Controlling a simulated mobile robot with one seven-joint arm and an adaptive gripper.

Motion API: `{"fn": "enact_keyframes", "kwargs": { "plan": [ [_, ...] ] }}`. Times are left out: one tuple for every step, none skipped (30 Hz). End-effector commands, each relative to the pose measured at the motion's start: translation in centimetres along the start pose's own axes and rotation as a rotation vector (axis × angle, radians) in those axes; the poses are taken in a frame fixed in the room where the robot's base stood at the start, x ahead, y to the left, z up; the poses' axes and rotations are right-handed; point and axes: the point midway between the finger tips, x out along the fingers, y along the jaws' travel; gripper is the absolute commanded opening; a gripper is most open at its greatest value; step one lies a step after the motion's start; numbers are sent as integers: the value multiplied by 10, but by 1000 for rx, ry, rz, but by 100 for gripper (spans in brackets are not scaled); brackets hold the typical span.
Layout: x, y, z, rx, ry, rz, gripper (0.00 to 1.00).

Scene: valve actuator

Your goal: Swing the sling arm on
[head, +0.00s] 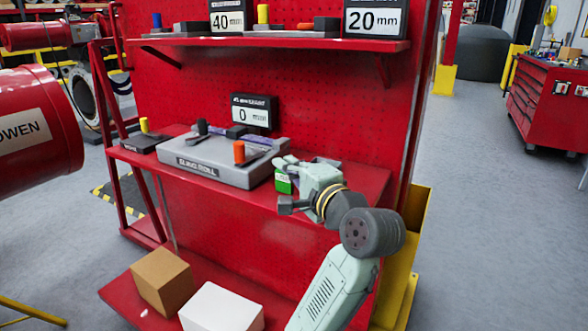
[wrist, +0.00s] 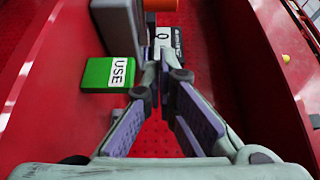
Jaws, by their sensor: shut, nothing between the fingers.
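A grey box-shaped unit (head: 215,170) with lettering on its front lies on the middle red shelf. On its top are a black lever (head: 203,128), an orange upright knob (head: 239,152) and purple strips. Which part is the sling arm I cannot tell. My gripper (head: 281,163) is at the unit's right end, beside a green block (head: 284,184). In the wrist view the fingers (wrist: 163,75) are shut and empty. The green block marked USE (wrist: 112,73) lies left of them. An orange part (wrist: 162,5) shows at the top edge. Whether the fingers touch the unit is unclear.
A display reading 0 (head: 254,112) stands behind the unit. A small dark unit with a yellow knob (head: 144,126) sits at the left. An upper shelf (head: 280,42) overhangs behind. Two boxes (head: 163,281) lie on the lower shelf.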

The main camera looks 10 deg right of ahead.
Motion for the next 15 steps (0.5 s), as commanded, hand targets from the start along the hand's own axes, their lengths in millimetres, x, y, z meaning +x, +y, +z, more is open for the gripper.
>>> {"fn": "enact_keyframes", "kwargs": {
  "plan": [
    [13, -2, 1, 2, -4, 3, 0],
    [19, -2, 1, 2, -4, 2, 0],
    [28, -2, 1, 2, -4, 3, 0],
    [34, -2, 1, 2, -3, 2, 0],
    [40, -2, 1, 1, -4, 2, 0],
    [48, -2, 1, 1, -3, 2, 0],
    [52, -2, 5, 0, -4, 2, 0],
    [55, -2, 10, 0, -4, 1, 0],
    [59, -1, 14, 0, -3, 2, 0],
    [61, -1, 16, 0, -3, 2, 0],
    [64, -1, 19, 0, -2, 1, 0],
    [66, -1, 21, 0, -1, 0, 0],
    [68, -1, 23, 0, -1, 0, 0],
    [70, -1, 24, 0, -1, 1, 0],
    [71, 0, 26, 0, 0, 1, 0]
  ]
}}
